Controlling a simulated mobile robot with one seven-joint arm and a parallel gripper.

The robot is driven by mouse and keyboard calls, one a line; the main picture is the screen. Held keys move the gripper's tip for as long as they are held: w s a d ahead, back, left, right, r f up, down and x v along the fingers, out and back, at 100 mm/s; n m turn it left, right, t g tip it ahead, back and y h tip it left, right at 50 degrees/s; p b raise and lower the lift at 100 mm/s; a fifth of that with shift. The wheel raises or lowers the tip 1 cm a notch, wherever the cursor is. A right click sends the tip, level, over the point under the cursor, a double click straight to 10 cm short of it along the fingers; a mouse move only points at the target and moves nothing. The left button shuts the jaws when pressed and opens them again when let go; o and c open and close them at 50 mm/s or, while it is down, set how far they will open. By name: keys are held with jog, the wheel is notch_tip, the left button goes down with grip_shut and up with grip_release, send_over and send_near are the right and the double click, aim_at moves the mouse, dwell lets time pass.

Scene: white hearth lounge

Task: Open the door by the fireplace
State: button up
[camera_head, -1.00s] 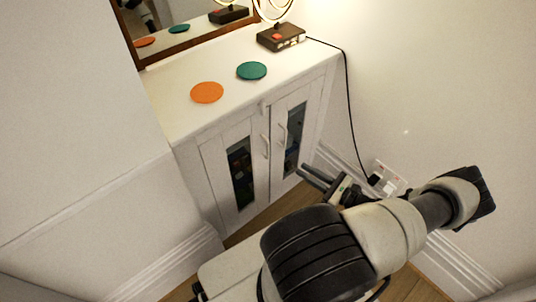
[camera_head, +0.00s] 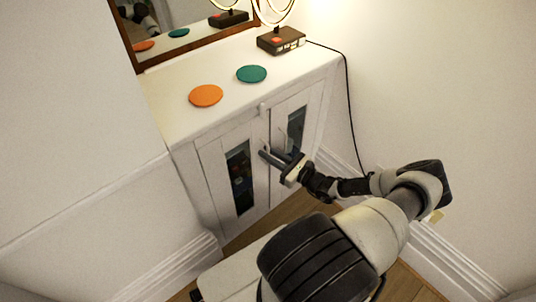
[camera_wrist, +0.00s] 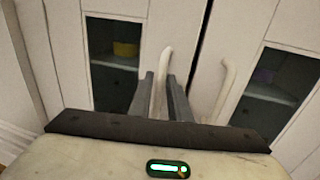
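The white cabinet (camera_head: 215,178) has two glazed doors, both shut. The left door (camera_head: 208,165) has a pale bar handle, which shows in the wrist view (camera_wrist: 166,60). The right door (camera_head: 309,112) has its own handle, seen in the wrist view (camera_wrist: 228,80). My gripper (camera_head: 268,154) is at the left door's handle. In the wrist view my gripper (camera_wrist: 160,78) has one finger on each side of that handle, with a small gap showing at the right finger. The lower part of the handle is partly hidden between the fingers.
An orange disc (camera_head: 206,96), a green disc (camera_head: 251,74) and a lamp base (camera_head: 281,40) are on the cabinet top. A framed mirror (camera_head: 190,32) stands behind them. A black cord (camera_head: 348,100) hangs at the right wall. Wooden floor lies before the doors.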

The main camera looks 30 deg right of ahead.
jog(key=shift+w, duration=0.15)
jog(key=shift+c, duration=0.4)
grip_shut()
